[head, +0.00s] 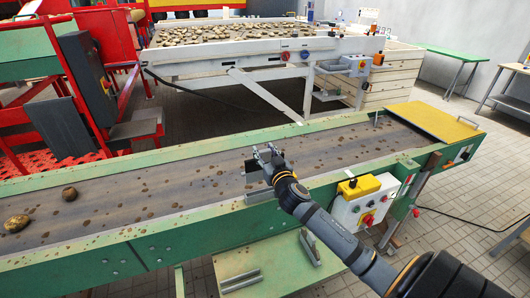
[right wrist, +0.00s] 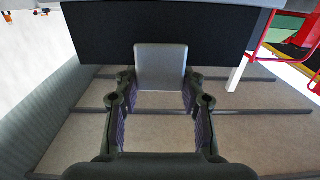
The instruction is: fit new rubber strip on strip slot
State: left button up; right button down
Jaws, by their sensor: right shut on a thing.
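My right gripper (head: 266,158) is over the belt of the green conveyor, near its front side rail. In the right wrist view, its two fingers (right wrist: 159,84) are shut on a grey tab (right wrist: 160,62). The tab stands in front of a wide black sheet (right wrist: 90,35), which looks like the rubber strip. In the head view, the held piece (head: 253,167) shows only as a small grey and dark plate. A grey metal bracket (head: 259,196) at the front rail, below the gripper, may be the strip slot. My left gripper is not in view.
The conveyor belt (head: 190,180) carries two potatoes (head: 69,193) (head: 17,223) at left. A control box (head: 368,200) with a yellow top is right of my arm. Grey metal pieces (head: 310,248) are at a low green shelf (head: 225,262). A potato-laden table (head: 240,70) stands behind.

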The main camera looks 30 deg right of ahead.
aim_at(266, 161)
notch_tip(266, 161, down, 3)
jog(key=b, duration=0.2)
jog(key=shift+s+f+b, duration=0.1)
jog(key=shift+f+b, duration=0.05)
jog(key=shift+b, duration=0.2)
jog(key=shift+f+b, duration=0.65)
jog(key=shift+f, duration=0.15)
jog(key=shift+r, duration=0.1)
dwell(0.5)
jog(key=shift+f+b, duration=2.6)
jog(key=c, duration=0.7)
grip_release()
jog(key=v, duration=1.2)
jog(key=shift+a, duration=0.1)
